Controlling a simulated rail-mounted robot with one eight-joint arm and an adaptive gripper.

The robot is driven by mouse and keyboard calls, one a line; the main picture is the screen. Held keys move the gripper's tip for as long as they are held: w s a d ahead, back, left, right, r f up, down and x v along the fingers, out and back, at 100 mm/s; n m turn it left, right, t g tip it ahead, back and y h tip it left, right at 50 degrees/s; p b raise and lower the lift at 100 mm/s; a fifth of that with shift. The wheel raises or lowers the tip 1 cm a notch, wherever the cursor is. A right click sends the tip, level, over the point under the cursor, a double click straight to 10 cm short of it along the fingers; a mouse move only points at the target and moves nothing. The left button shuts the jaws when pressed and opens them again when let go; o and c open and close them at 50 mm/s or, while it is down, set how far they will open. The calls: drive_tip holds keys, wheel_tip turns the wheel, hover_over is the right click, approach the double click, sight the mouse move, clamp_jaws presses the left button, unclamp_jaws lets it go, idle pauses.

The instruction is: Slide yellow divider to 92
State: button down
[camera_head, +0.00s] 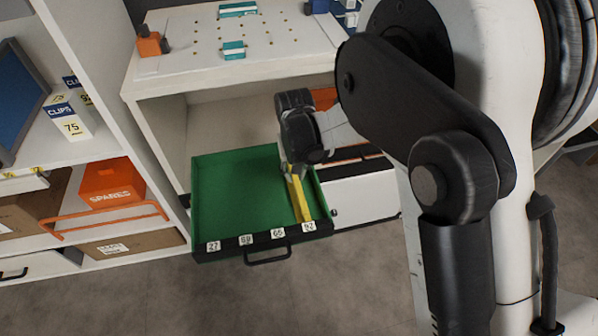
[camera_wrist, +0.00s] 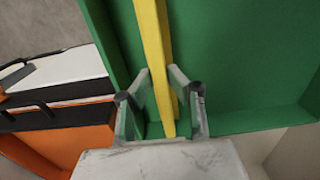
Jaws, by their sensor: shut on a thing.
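The yellow divider (camera_head: 298,198) stands in the open green drawer (camera_head: 235,190), running front to back near the drawer's right wall. Its front end is just behind the label 92 (camera_head: 309,226), the rightmost on the black front edge. My gripper (camera_head: 293,168) reaches down over the back part of the divider. In the wrist view, the divider (camera_wrist: 153,50) runs between the fingers of my gripper (camera_wrist: 160,76), which are shut on it. The arm partly hides the drawer's back right corner.
The labels 27 (camera_head: 213,246) and 65 (camera_head: 278,233), with another between them, sit along the drawer front above a black handle (camera_head: 268,257). The green floor left of the divider is empty. A white pegboard top (camera_head: 235,35) overhangs behind. An orange box (camera_head: 112,184) is on the left shelf.

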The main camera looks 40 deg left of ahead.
drive_tip(key=shift+w+d, duration=0.1)
drive_tip(key=shift+w, duration=0.05)
drive_tip(key=c, duration=1.7)
unclamp_jaws()
drive_tip(key=shift+w+d, duration=0.1)
drive_tip(key=shift+r, duration=0.35)
wheel_tip(320, 180, up, 11)
drive_tip(key=shift+r, duration=0.2)
